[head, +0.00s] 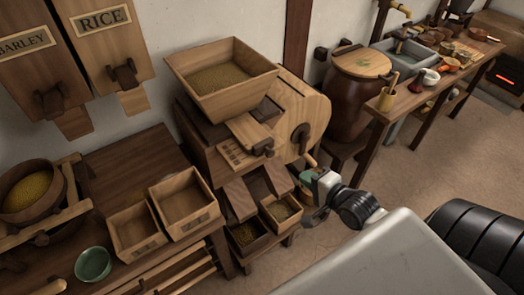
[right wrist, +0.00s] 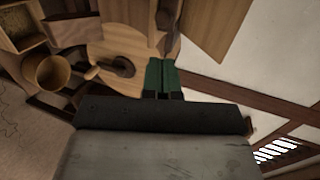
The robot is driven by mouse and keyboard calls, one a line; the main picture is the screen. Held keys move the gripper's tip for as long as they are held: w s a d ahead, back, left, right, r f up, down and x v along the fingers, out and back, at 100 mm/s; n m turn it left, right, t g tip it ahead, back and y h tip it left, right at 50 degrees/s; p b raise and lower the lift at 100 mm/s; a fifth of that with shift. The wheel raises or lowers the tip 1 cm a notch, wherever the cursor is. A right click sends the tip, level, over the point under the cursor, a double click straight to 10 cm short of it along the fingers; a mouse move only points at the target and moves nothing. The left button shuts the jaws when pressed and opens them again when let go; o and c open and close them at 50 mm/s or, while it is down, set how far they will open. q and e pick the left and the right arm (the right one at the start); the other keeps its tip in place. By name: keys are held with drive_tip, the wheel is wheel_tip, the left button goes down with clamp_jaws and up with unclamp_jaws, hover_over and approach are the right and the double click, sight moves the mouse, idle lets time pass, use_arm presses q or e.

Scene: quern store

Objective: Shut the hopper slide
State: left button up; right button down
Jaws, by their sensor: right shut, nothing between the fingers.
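The hopper (head: 222,85) is a square, flared wooden box with grain in it, on top of the wooden mill. The hopper slide (head: 247,130) is a pale board that sticks out from below the hopper's front, with a dark knob (head: 263,148) at its outer end. My right gripper (head: 307,183) is shut and empty, below and to the right of the knob, apart from it. In the right wrist view its green fingers (right wrist: 160,76) are closed together, with the pale mill side behind them. My left gripper is not in view.
The mill's dark crank (head: 300,138) has a wooden handle (head: 310,160) close to my right gripper. Small grain drawers (head: 283,212) stand below the mill. A lidded barrel (head: 350,95) stands behind at the right. Open wooden boxes (head: 185,205) are on the left table.

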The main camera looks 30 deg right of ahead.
drive_tip(key=x, duration=0.4)
drive_tip(key=p, duration=0.1)
approach(266, 144)
drive_tip(key=w+f, duration=0.2)
drive_tip(key=f, duration=0.1)
drive_tip(key=shift+w+a+f, duration=0.15)
drive_tip(key=shift+w+a+f+p, duration=0.1)
drive_tip(key=shift+w+p, duration=0.2)
drive_tip(key=shift+w, duration=0.35)
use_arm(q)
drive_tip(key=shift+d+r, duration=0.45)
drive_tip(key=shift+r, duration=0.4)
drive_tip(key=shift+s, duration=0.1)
use_arm(e)
drive_tip(key=w+b, duration=0.1)
drive_tip(key=w, duration=0.4)
drive_tip(key=shift+w+a+b, duration=0.15)
drive_tip(key=shift+a+b, duration=0.05)
drive_tip(key=shift+b, duration=0.2)
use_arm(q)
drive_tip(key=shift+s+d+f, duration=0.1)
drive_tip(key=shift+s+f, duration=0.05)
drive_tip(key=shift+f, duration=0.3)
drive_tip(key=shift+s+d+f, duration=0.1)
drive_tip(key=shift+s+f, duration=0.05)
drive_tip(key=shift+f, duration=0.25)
use_arm(e)
drive_tip(key=shift+r, duration=0.2)
